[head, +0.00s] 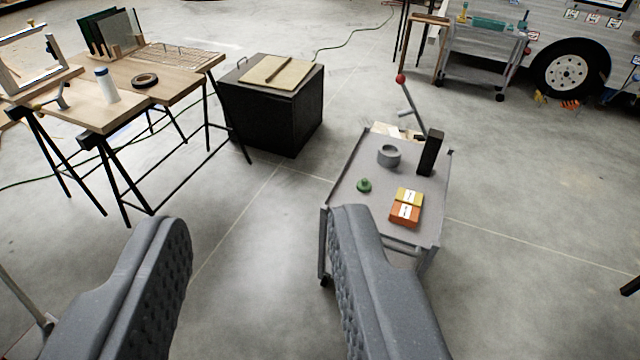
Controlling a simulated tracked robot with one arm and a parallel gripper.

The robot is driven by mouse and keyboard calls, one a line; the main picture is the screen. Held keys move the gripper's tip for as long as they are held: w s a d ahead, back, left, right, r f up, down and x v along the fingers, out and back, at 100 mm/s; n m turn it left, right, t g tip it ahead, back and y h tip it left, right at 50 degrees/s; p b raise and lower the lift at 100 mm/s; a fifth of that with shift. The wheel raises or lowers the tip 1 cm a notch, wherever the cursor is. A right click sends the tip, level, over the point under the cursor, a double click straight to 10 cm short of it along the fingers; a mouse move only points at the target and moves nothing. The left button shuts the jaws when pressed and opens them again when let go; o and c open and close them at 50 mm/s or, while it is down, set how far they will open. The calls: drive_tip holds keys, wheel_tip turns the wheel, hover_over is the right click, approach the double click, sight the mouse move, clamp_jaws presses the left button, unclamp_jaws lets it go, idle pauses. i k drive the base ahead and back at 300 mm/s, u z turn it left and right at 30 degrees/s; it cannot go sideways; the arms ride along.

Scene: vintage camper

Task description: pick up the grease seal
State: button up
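My gripper (260,222) is open. Its two grey padded fingers are wide apart over the floor, with nothing between them. I cannot tell for sure which thing is the grease seal. A small green round part (364,186) sits on the grey cart (352,208), just beyond the right finger's tip. A thick grey ring (388,156) sits farther back on the same cart. The right finger covers part of the cart's near left corner.
The cart also holds yellow and orange boxes (405,207), a tall black block (430,153) and a red-knobbed lever behind. A black cabinet (275,110) stands between cart and worktable (185,85). Bare concrete floor (255,205) lies ahead. A camper wheel (566,74) is far right.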

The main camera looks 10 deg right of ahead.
sight(363, 185)
drive_tip(key=u, duration=0.7)
drive_tip(key=i, duration=3.45)
drive_tip(key=z, duration=1.8)
